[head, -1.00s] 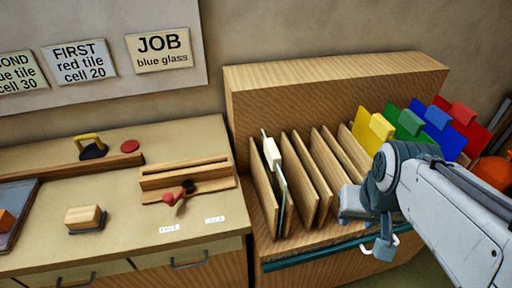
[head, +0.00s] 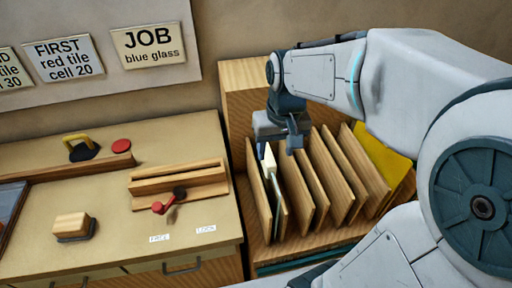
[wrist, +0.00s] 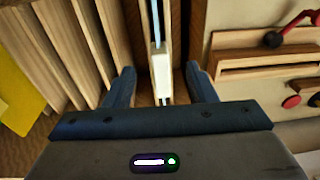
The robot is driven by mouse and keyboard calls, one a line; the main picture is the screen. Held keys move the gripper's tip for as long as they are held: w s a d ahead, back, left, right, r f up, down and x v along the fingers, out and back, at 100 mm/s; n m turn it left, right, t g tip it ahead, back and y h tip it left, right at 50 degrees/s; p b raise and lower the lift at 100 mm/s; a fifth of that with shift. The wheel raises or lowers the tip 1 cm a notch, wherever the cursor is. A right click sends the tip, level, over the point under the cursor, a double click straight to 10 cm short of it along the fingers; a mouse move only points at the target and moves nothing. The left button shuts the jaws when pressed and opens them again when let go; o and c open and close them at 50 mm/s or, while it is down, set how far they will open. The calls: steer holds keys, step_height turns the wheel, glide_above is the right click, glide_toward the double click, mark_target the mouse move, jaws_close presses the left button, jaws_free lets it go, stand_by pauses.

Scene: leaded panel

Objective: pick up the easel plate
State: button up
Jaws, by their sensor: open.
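A thin pale plate (head: 279,198) with a white grip block (head: 270,162) stands on edge in the leftmost slot of the wooden rack; I take it for the easel plate. My gripper (head: 278,146) is just above the block, pointing down. In the wrist view the white block (wrist: 161,75) lies between my two open fingers (wrist: 159,82), with a gap on each side. The plate's thin edge (wrist: 157,22) runs upward from it in that picture. The plate's lower part is hidden by the dividers.
Wooden dividers (head: 330,180) stand close to the right of that slot. A yellow sheet (head: 383,160) is farther right, partly behind my arm. Left on the bench are a slotted wooden block (head: 178,178), a yellow-handled tool (head: 80,148) and a wood-topped block (head: 73,226).

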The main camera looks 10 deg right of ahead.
mark_target(267, 166)
steer(key=shift+g, duration=0.5)
steer(key=w, duration=0.3)
steer(key=w+p, duration=0.1)
steer(key=shift+w+r, duration=0.25)
steer(key=shift+w+f, duration=0.15)
steer(key=shift+w, duration=0.35)
step_height(267, 166, down, 14)
steer(key=shift+w+a+r+p, duration=0.1)
steer(key=shift+r+p, duration=0.05)
steer(key=shift+p, duration=0.25)
steer(key=shift+w+r, duration=0.1)
jaws_close()
